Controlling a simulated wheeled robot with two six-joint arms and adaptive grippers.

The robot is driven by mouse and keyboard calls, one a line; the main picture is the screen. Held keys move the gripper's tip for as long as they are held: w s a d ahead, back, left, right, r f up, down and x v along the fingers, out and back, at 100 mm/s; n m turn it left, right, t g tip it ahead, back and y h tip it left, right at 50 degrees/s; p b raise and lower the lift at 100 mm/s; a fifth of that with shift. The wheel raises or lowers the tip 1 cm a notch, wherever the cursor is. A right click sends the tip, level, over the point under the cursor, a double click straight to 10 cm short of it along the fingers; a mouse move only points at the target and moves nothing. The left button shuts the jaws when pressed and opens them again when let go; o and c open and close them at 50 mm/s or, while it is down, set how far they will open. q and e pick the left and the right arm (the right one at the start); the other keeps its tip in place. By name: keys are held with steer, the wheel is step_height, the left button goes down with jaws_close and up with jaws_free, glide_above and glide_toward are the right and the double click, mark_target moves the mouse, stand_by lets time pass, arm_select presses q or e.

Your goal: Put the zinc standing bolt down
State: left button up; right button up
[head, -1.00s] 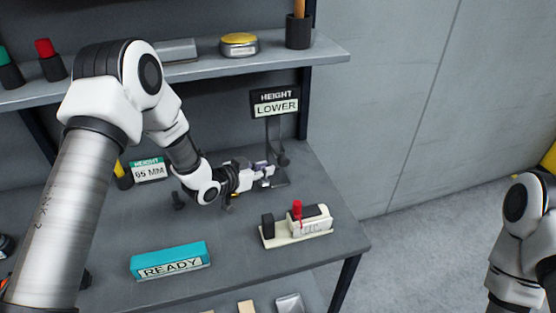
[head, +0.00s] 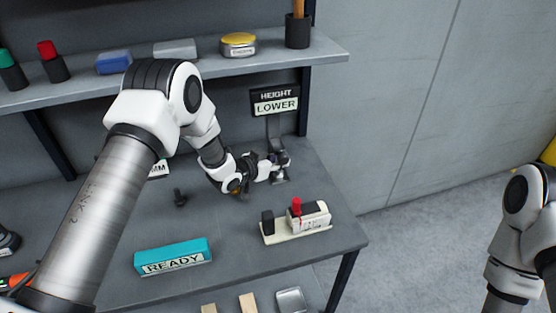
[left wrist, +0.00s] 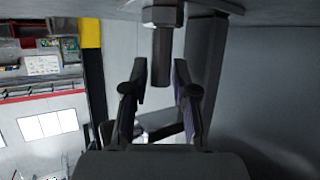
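The zinc bolt (left wrist: 162,55) shows in the left wrist view, its wide hex end against the grey surface along the top edge and its shank pointing at my gripper. My left gripper (left wrist: 158,75) is open, one finger on each side of the shank's free end, with a gap visible at least on the left side. In the head view my left gripper (head: 278,164) is over the back right of the bench, by the foot of the "HEIGHT LOWER" sign; the bolt cannot be made out there. My right gripper is outside the views.
The "HEIGHT LOWER" sign (head: 276,102) stands close behind my left gripper. A cream fixture with a red knob (head: 297,220) and a teal "READY" block (head: 172,257) are nearer the front. A shelf (head: 215,68) runs above.

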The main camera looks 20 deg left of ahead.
arm_select(q)
steer(key=shift+r, duration=0.15)
steer(key=shift+s+a, duration=0.2)
steer(key=shift+s, duration=0.1)
steer(key=b+v, duration=0.2)
steer(key=v, duration=0.9)
steer(key=shift+r, duration=0.3)
steer(key=shift+s, duration=0.1)
